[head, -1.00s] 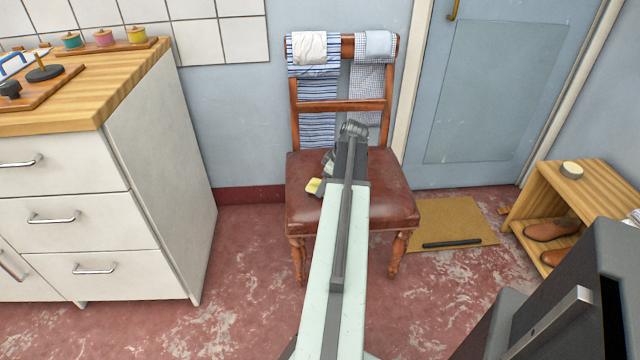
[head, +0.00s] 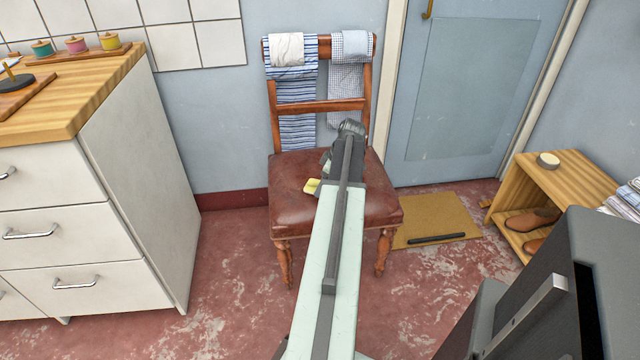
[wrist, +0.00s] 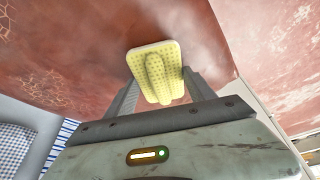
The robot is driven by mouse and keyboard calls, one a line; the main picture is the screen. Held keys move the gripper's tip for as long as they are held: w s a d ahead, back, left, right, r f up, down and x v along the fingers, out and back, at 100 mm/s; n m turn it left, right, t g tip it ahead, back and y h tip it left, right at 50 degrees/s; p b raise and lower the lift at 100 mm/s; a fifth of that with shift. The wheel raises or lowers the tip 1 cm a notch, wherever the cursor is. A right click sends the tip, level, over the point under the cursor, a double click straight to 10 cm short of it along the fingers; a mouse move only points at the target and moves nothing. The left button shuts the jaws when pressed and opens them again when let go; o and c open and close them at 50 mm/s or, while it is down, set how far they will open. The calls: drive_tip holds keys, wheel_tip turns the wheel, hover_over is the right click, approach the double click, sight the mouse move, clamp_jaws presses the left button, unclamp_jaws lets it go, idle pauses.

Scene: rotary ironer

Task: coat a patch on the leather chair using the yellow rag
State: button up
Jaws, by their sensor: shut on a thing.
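The leather chair (head: 291,180) stands against the wall, with a brown-red seat and a wooden back. The yellow rag (head: 311,186) shows over the left part of the seat in the head view. In the wrist view the rag (wrist: 172,58) is a dotted yellow pad with a raised ridge. My gripper (wrist: 158,88) is shut on that ridge. The rag is at or close to the leather; contact is unclear. The leather (wrist: 85,55) has pale cracked areas at left and a paler, hazy area beside the rag. My arm hides part of the seat.
Striped and checked cloths (head: 296,95) hang on the chair back. A white drawer cabinet (head: 130,190) stands left. A doormat (head: 440,215) with a dark bar lies right of the chair. A wooden shoe shelf (head: 570,175) and a dark grey machine (head: 620,260) are at right.

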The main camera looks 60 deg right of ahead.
sight(297, 181)
drive_tip(key=shift+s+d, duration=0.6)
drive_tip(key=shift+s, duration=0.25)
drive_tip(key=shift+s+d, duration=0.65)
drive_tip(key=shift+s, duration=0.25)
drive_tip(key=shift+s+d, duration=0.6)
drive_tip(key=shift+s, duration=0.25)
drive_tip(key=shift+s+d, duration=0.1)
drive_tip(key=shift+s+d, duration=0.95)
drive_tip(key=shift+s, duration=0.4)
drive_tip(key=shift+s+d, duration=1)
drive_tip(key=shift+s, duration=0.35)
drive_tip(key=shift+s+d, duration=0.95)
drive_tip(key=shift+s, duration=0.4)
drive_tip(key=shift+w+d, duration=0.8)
drive_tip(key=shift+d, duration=0.3)
drive_tip(key=shift+w+d, duration=0.1)
drive_tip(key=shift+w+a, duration=1.35)
drive_tip(key=shift+w, duration=0.5)
drive_tip(key=shift+w+a, duration=1.35)
drive_tip(key=shift+w, duration=0.55)
drive_tip(key=shift+w+a, duration=1.35)
drive_tip(key=shift+w, duration=0.5)
drive_tip(key=shift+w, duration=0.1)
